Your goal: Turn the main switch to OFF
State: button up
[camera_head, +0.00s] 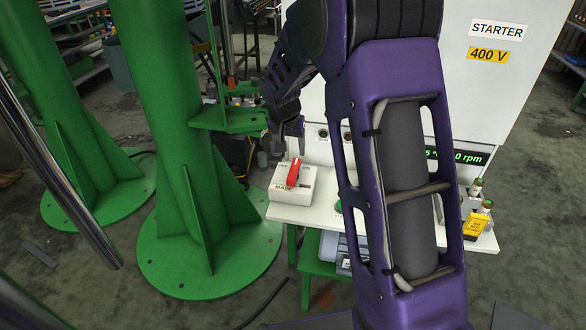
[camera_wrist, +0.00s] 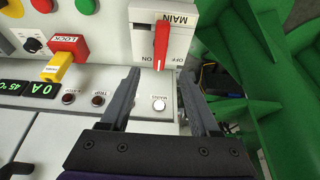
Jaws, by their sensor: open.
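The main switch is a white box (camera_wrist: 144,14) marked MAIN, with a red handle (camera_wrist: 161,42). In the wrist view the handle lies between the ON and OFF marks, its free end slightly nearer ON. The switch also shows in the head view, where the red handle (camera_head: 293,172) stands on the box (camera_head: 292,191) at the left end of the panel shelf. My gripper (camera_wrist: 160,74) is open, with one finger on each side of the line of the handle. The fingertips are near the handle's free end; contact cannot be told. In the head view my gripper (camera_head: 288,136) is above the switch, partly hidden.
A red LOCK block (camera_wrist: 69,45) with a yellow tag, a black knob (camera_wrist: 32,45) and push buttons lie left in the wrist view. A white lamp (camera_wrist: 158,104) shows between my fingers. A green column (camera_head: 180,150) stands left of the panel; the starter cabinet (camera_head: 500,75) rises behind.

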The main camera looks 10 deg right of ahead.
aim_at(294, 169)
jog(key=b+x, duration=0.1)
jog(key=x, duration=1)
jog(key=shift+w+f, duration=0.25)
jog(key=shift+f, duration=0.05)
jog(key=shift+c, duration=0.3)
grip_shut()
